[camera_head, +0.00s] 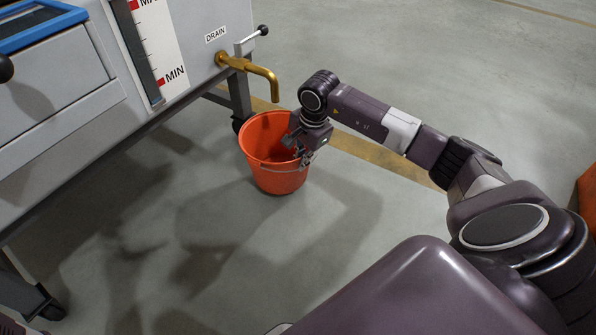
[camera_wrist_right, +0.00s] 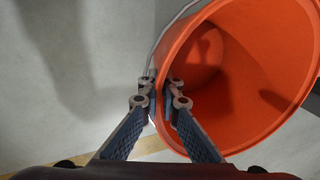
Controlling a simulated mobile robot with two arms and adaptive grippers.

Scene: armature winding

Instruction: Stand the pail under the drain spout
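The orange pail (camera_head: 278,180) is upright below the brass drain spout (camera_head: 262,75) in the head view. Its open mouth shows in the right wrist view (camera_wrist_right: 255,50), with its thin wire handle hanging at the side. My right gripper (camera_head: 299,153) is at the pail's rim, on the right side. In the wrist view its fingers (camera_wrist_right: 161,92) lie one outside and one inside the rim, closed on the wall. I cannot tell whether the pail's bottom touches the floor, or whether the mouth is exactly under the spout tip. My left gripper is not in view.
The grey machine (camera_head: 60,90) carries the spout, a drain valve lever (camera_head: 252,40) and a MIN/MAX level gauge (camera_head: 150,50). Its wheeled legs stand at the left and behind the pail. The floor (camera_head: 220,250) in front is clear. An orange object (camera_head: 588,195) shows at the right edge.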

